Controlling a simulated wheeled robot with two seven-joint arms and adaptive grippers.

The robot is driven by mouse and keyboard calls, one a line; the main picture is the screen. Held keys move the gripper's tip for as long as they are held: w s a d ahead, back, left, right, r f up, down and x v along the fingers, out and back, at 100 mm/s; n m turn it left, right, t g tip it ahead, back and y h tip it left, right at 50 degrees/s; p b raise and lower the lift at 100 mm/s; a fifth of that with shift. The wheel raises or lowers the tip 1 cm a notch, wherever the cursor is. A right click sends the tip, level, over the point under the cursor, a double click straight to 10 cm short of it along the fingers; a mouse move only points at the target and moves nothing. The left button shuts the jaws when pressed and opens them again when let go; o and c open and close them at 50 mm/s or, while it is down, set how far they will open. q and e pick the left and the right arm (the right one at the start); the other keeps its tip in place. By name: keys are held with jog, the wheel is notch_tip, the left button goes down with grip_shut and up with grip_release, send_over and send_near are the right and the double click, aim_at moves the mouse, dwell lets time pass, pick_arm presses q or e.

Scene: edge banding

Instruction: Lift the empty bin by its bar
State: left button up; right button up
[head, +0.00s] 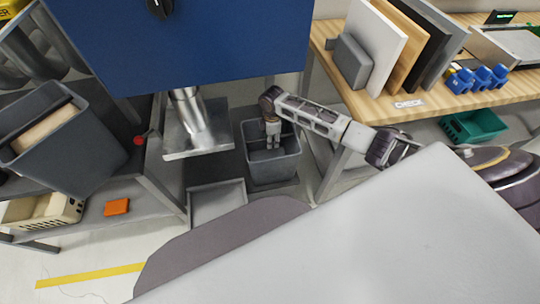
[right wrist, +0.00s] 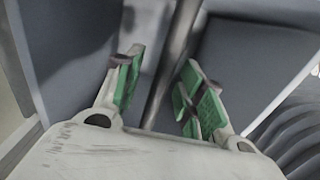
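The empty grey bin (head: 272,168) stands upright on the floor under the blue machine, and its open top shows no contents. My right gripper (head: 273,146) points down into the bin's mouth. In the right wrist view its green-padded fingers (right wrist: 160,72) are apart. A narrow grey strip (right wrist: 170,75) runs through the gap between them; it looks like the bar, but I cannot tell whether either finger touches it. In the head view the bar is too small to make out behind the gripper. My left gripper is in neither view.
A metal chute (head: 200,130) and the blue machine (head: 190,40) stand close on the bin's left. A wooden bench (head: 385,105) with upright panels is on the right. A second grey bin (head: 75,150) with wood inside is tilted at the left. A low grey tray (head: 217,200) lies nearer.

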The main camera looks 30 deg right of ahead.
grip_shut()
dwell(0.6)
